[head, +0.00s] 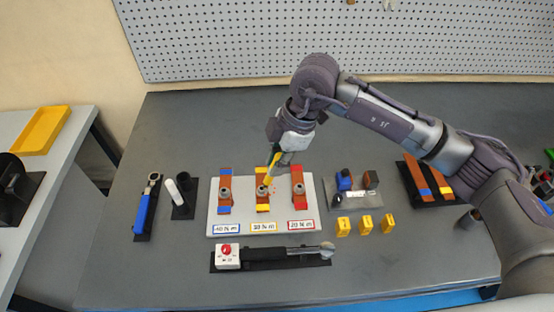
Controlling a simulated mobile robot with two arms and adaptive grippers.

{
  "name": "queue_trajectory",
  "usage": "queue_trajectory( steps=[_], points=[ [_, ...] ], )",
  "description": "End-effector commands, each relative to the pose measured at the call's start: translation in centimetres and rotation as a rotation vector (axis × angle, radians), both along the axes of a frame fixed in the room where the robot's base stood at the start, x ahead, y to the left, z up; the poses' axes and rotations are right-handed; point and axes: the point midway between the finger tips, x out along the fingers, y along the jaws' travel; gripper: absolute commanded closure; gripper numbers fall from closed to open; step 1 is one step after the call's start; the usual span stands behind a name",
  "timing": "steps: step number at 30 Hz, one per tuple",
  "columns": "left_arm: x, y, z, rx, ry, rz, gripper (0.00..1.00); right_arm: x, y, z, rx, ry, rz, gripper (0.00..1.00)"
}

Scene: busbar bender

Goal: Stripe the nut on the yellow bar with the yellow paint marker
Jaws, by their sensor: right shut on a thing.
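A white board (243,223) stands on the grey table with three copper bars, marked blue (225,174), yellow (262,208) and red (297,172). Each bar carries a nut; the nut on the yellow bar (262,190) is in the middle. My right gripper (279,155) is shut on the yellow paint marker (273,164), just above and behind the yellow bar. The marker is tilted, its lower end close to that nut; I cannot tell whether it touches. My left gripper is not in view.
A blue-handled tool (142,211) and a white marker by a black holder (183,207) lie left. A torque wrench (285,254) lies in front. Yellow tags (366,226) and a grey tray (352,200) are right.

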Motion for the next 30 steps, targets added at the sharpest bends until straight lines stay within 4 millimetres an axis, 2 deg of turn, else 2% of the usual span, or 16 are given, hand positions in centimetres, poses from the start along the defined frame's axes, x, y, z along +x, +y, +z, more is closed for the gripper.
queue_trajectory(
  steps=[30],
  points=[
    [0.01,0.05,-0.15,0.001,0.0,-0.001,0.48,-0.01,0.58,-0.01,-0.001,0.001,0.0,1.0]
  ],
)
